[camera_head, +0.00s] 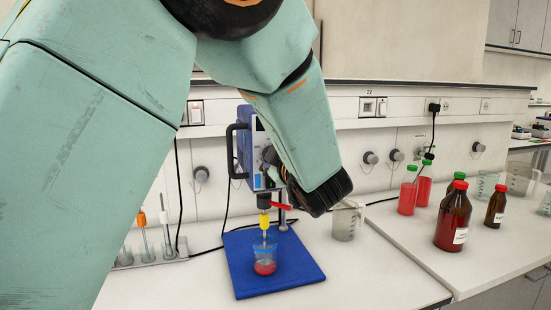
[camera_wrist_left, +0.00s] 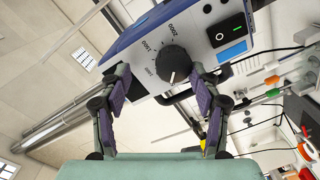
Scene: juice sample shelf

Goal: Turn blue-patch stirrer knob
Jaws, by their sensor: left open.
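The blue stirrer (camera_head: 244,150) stands in the middle of the head view, with a light front panel and a small blue patch (camera_head: 257,183). The wrist view shows its black round knob (camera_wrist_left: 174,64) with a white pointer line and a printed number scale. A blue patch (camera_wrist_left: 232,54) and a power switch (camera_wrist_left: 229,28) are on the panel beside it. My left gripper (camera_wrist_left: 160,76) is open, its fingers on either side of the knob in the picture. I cannot tell whether they touch it. In the head view my left arm covers part of the stirrer. My right gripper is not in view.
A clear cup with red liquid (camera_head: 265,268) stands on the blue stirrer base (camera_head: 300,277) under the yellow shaft piece (camera_head: 264,222). A glass beaker (camera_head: 346,222) is right of it. Brown bottles (camera_head: 453,222) and red-filled bottles (camera_head: 408,196) stand farther right.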

